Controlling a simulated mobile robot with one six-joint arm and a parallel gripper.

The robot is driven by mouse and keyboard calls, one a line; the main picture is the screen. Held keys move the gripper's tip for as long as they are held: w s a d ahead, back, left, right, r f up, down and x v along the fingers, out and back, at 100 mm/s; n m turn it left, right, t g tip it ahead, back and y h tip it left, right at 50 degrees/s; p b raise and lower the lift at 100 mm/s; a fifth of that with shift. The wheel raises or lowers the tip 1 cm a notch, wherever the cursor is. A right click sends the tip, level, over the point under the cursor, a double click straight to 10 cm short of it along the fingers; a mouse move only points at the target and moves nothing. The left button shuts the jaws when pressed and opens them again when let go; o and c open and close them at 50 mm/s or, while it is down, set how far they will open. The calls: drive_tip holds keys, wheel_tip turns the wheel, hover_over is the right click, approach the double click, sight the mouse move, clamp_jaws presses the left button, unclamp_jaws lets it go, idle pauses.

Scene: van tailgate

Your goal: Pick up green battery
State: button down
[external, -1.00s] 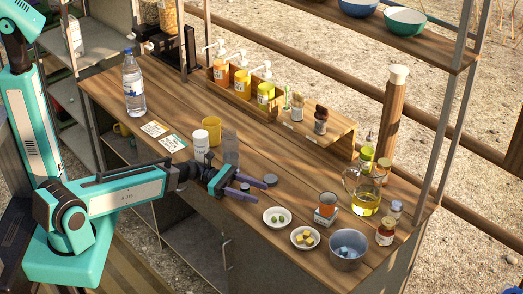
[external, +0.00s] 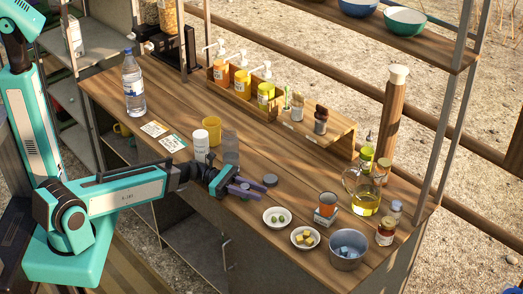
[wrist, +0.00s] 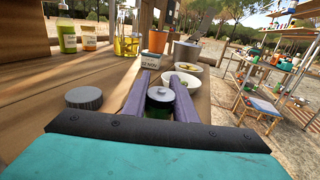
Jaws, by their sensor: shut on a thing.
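The green battery (wrist: 160,100) stands upright between my gripper's two purple fingers in the wrist view. Its top is a grey metal cap with a small knob, and its dark green side shows below. My gripper (wrist: 166,80) is shut on it, one finger on each side. In the external view my gripper (external: 250,191) is low over the near edge of the wooden counter, and the battery is mostly hidden by the fingers. I cannot tell whether its bottom touches the counter.
A grey round lid (external: 270,180) lies just beyond the fingers. A bowl of olives (external: 266,221), a bowl of yellow cubes (external: 293,243), an orange cup (external: 327,200) and a metal pot (external: 357,263) stand to the right. A clear glass (external: 231,146) stands behind my gripper.

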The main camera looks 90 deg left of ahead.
drive_tip(key=shift+r, duration=0.15)
wheel_tip(320, 180, up, 18)
drive_tip(key=p, duration=0.1)
drive_tip(key=shift+p, duration=0.35)
idle(0.9)
drive_tip(key=shift+f, duration=0.25)
idle(0.5)
